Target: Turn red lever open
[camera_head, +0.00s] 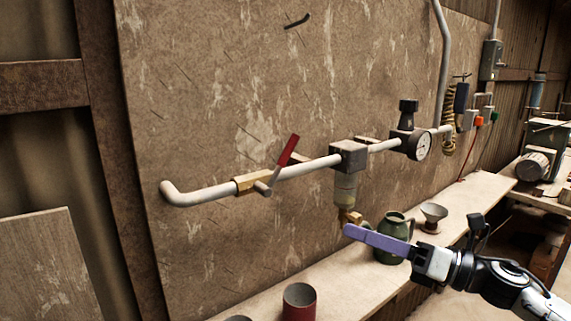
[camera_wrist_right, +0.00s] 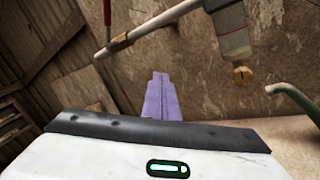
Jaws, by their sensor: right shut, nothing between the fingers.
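The red lever (camera_head: 288,150) sits on a brass valve (camera_head: 252,183) on the pale pipe along the wall. It is tilted up and to the right, across the line of the pipe. It also shows at the top left of the right wrist view (camera_wrist_right: 107,14). My right gripper (camera_head: 346,231) has purple fingers that are shut with nothing between them. It is in front of the wall, below and to the right of the lever, and apart from it. The purple fingers also show in the right wrist view (camera_wrist_right: 159,82). My left gripper is not in view.
A filter bowl (camera_head: 345,189) hangs from the pipe just above my right fingertips. A pressure gauge (camera_head: 423,147) is further right. A green jug (camera_head: 393,227), a funnel (camera_head: 434,212) and a red can (camera_head: 299,302) stand on the bench below. The space before the lever is clear.

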